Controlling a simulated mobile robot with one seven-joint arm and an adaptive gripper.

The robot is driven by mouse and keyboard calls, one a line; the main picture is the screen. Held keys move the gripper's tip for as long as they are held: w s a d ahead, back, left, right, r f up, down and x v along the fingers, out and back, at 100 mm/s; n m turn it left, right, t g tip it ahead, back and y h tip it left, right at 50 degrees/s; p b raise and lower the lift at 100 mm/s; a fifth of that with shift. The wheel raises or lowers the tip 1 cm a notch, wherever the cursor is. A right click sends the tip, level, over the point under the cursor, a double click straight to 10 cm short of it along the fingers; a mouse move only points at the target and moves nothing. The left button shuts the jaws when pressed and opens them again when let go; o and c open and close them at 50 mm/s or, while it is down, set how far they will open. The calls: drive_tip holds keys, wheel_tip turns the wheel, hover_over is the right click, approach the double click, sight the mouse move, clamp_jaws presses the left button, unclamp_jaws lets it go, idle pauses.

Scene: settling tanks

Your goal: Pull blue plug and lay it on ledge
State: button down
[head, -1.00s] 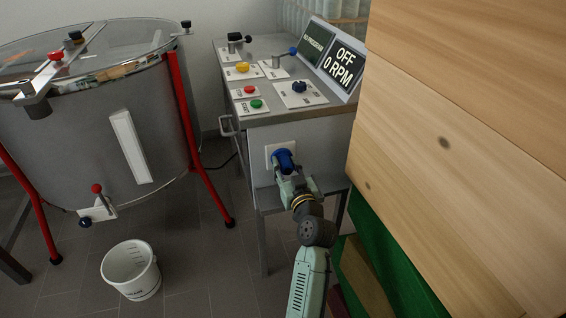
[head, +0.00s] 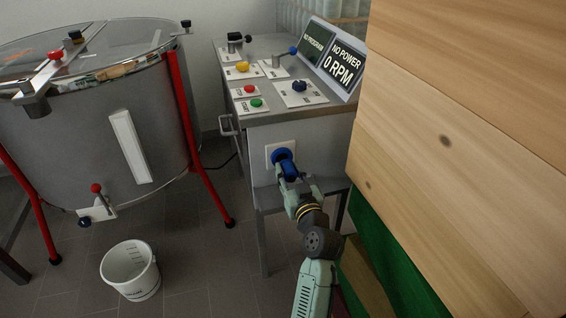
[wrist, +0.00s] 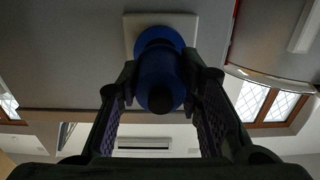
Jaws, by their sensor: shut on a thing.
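The blue plug (head: 290,171) is between the fingers of my gripper (head: 291,180), in front of the blue round socket (head: 280,155) on the white wall plate (head: 271,149). In the wrist view the plug (wrist: 160,78) is gripped from both sides, with the blue socket rim (wrist: 160,37) just behind it. The plug appears drawn back slightly from the socket; the exact gap is hard to tell. The grey ledge (head: 266,199) lies just below the socket plate, partly hidden by my arm.
The display (head: 344,64) reads NO POWER, 0 RPM. The control panel with knobs and buttons is above the socket. Wooden boxes (head: 460,150) stand close on the right. A steel tank (head: 90,120) with red legs and a white bucket (head: 131,270) are at left.

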drive_tip(key=shift+b+v, duration=0.3)
drive_tip(key=shift+v, duration=1.1)
